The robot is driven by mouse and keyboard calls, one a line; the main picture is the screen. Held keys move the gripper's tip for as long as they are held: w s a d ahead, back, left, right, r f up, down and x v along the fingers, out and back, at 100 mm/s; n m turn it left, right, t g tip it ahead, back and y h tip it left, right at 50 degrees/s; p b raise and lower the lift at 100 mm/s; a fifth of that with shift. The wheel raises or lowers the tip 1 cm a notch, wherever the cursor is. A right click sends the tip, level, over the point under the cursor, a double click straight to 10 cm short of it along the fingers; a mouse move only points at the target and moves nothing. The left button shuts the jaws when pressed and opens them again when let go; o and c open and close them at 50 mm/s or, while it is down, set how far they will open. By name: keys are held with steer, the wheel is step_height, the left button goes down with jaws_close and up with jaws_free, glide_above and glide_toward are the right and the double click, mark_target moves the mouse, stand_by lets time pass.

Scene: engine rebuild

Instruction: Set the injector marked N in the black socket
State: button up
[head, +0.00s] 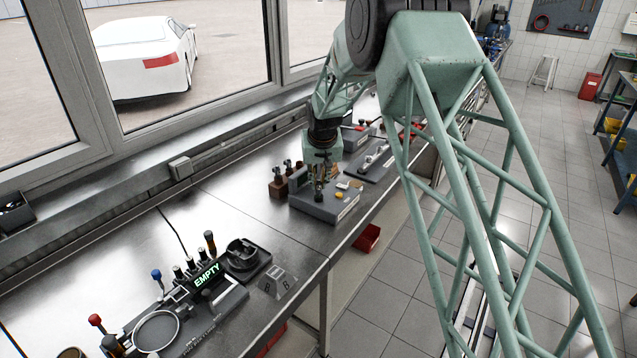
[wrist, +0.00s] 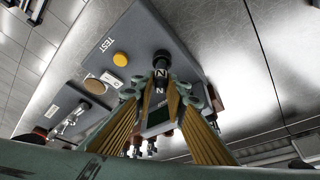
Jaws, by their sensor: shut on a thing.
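My gripper (head: 320,183) is over the grey test block (head: 331,210) on the bench. In the wrist view its brass-coloured fingers (wrist: 172,100) are closed around a dark injector (wrist: 160,65) with white N marks. The injector's dark round end points at the grey block (wrist: 140,30), which is lettered TEST. I cannot tell whether the injector is seated in the block or just above it. I cannot make out the black socket for certain in either view.
The block carries a yellow button (wrist: 121,59) and a brown disc (wrist: 94,86). A brown rack (head: 279,188) with dark upright parts stands just left of it. An EMPTY display (head: 207,275) and a black round fixture (head: 243,257) are nearer. Bare bench lies between.

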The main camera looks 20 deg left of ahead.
steer(key=shift+f+b, duration=0.35)
steer(key=shift+f, duration=0.2)
stand_by(0.4)
steer(key=o, duration=0.9)
steer(key=shift+o, duration=0.2)
steer(key=shift+r, duration=0.2)
steer(key=shift+r+p, duration=1.2)
steer(key=shift+r, duration=2.35)
steer(key=shift+r, duration=0.1)
